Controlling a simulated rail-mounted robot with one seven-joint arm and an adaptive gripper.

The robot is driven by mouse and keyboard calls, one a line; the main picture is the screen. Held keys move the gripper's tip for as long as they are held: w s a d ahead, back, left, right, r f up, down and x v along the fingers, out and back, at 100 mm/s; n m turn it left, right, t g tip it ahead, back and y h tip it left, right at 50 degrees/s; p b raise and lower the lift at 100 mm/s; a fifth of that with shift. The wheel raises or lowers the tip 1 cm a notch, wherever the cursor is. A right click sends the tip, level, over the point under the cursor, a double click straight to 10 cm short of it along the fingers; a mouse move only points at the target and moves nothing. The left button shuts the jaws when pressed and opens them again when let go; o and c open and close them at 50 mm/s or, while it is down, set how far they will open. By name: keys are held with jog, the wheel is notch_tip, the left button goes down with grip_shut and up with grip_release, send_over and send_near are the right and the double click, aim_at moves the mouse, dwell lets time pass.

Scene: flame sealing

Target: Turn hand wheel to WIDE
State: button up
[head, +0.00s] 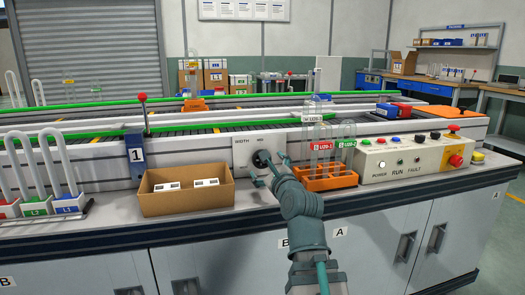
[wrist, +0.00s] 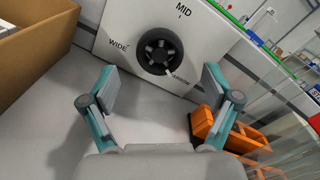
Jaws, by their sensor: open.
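The black hand wheel (wrist: 160,52) sits on a pale panel (wrist: 115,28) in the wrist view, with the labels WIDE to its left, MID above and NARROW at its lower right. A small light mark shows on the wheel's lower right, near NARROW. In the head view the wheel (head: 262,158) is partly hidden by my gripper (head: 268,176). My gripper (wrist: 155,92) is open and empty in the wrist view. Its two fingers stand wide apart, one on each side below the wheel, apparently not touching it.
A cardboard box (head: 187,205) with white parts stands left of the wheel; its wall (wrist: 38,35) is close to the left finger. An orange rack (head: 325,183) with glass tubes stands close on the right. A control box (head: 408,157) is further right.

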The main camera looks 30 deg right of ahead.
jog(key=w, duration=0.2)
jog(key=w+b, duration=0.1)
jog(key=w, duration=0.1)
jog(key=shift+w+d, duration=0.1)
jog(key=shift+d, duration=0.25)
jog(key=shift+w, duration=0.55)
jog(key=c, duration=1.1)
jog(key=shift+r, duration=0.1)
